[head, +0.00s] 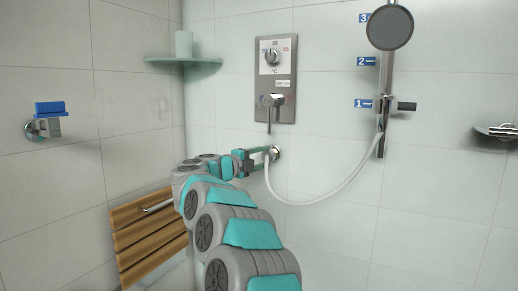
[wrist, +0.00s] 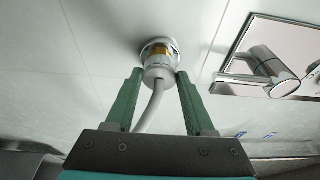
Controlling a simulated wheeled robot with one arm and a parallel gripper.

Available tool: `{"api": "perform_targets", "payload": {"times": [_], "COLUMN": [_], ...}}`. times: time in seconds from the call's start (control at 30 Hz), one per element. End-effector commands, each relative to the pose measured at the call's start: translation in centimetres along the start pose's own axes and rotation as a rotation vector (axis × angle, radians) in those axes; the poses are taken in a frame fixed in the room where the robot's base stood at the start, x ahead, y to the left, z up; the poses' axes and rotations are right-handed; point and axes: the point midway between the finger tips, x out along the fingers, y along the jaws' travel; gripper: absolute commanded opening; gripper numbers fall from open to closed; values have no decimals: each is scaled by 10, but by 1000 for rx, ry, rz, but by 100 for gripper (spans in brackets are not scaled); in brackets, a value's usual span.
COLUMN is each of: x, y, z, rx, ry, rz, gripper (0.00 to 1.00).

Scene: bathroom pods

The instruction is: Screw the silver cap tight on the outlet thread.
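The silver cap (wrist: 158,70) sits on the end of the white hose (wrist: 150,110), in line with the wall outlet. The brass outlet thread (wrist: 160,50) shows between the cap and the round wall flange (wrist: 154,42). My gripper (wrist: 159,74) has its two green fingertips on either side of the cap, seemingly touching it. In the head view my gripper (head: 262,155) is at the outlet (head: 275,153) below the shower mixer, and the fingers mostly hide the cap. How far the cap sits on the thread is hard to tell.
The white hose (head: 305,204) hangs in a loop from the outlet to the hand shower (head: 390,28) on its rail. The mixer panel (head: 275,88) is just above my gripper. A wooden folding seat (head: 150,237) and a corner shelf (head: 183,61) are to the left.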

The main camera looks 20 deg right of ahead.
Motion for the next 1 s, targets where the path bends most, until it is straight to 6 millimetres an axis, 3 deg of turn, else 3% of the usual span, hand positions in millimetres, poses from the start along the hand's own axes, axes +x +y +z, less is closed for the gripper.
{"api": "perform_targets", "payload": {"times": [0.03, 0.3, 0.63, 1.0], "x": [0, 0, -6, -66], "y": [0, 0, 0, -4], "z": [-1, 0, 0, -2], "rx": [1, 0, 0, 4], "ry": [1, 1, -1, -4], "rz": [0, 0, 1, -2], "gripper": [60, 88, 88, 88]}}
